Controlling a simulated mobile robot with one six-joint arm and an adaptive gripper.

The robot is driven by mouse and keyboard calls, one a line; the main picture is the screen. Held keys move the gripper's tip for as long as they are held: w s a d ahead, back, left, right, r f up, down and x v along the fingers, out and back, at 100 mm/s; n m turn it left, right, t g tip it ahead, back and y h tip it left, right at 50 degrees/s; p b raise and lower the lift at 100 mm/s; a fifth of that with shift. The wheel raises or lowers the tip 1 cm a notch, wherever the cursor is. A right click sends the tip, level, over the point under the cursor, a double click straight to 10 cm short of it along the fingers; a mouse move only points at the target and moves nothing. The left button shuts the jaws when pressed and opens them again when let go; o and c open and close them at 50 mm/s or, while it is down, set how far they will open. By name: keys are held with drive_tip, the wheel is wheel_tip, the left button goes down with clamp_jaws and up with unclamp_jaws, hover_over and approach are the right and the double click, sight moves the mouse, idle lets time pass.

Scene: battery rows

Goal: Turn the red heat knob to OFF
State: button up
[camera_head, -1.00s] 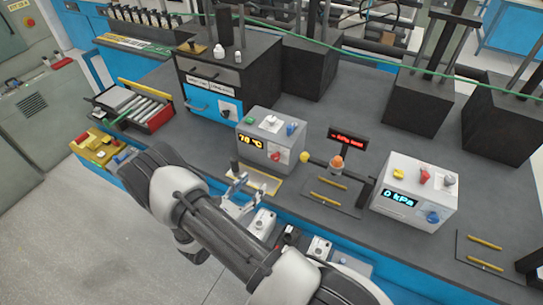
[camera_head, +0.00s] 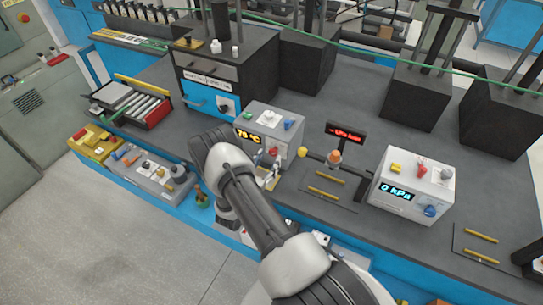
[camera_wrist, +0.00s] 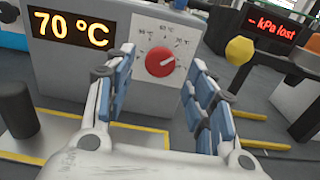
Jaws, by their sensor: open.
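The red heat knob (camera_wrist: 160,61) sits on a white dial plate with temperature marks, on the front of a grey box (camera_wrist: 75,75) whose display reads 70 °C. The knob's pale pointer mark is turned to the upper right. In the head view the knob (camera_head: 274,152) shows just above my gripper (camera_head: 266,168). In the wrist view my gripper (camera_wrist: 155,92) is open, with blue-padded fingers left and right of the knob and below it. The fingers appear short of the knob, and nothing is between them. The OFF mark is not readable.
A yellow ball (camera_wrist: 240,50) stands right of the box, by a red "kPa lost" sign (camera_head: 346,133). A black post (camera_wrist: 16,110) stands at the left front. A white box (camera_head: 415,185) reading 0 kPa is further right, beyond yellow rods.

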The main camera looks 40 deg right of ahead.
sight(272, 154)
drive_tip(key=shift+x, duration=1.75)
drive_tip(key=shift+c, duration=0.6)
drive_tip(key=c, duration=0.9)
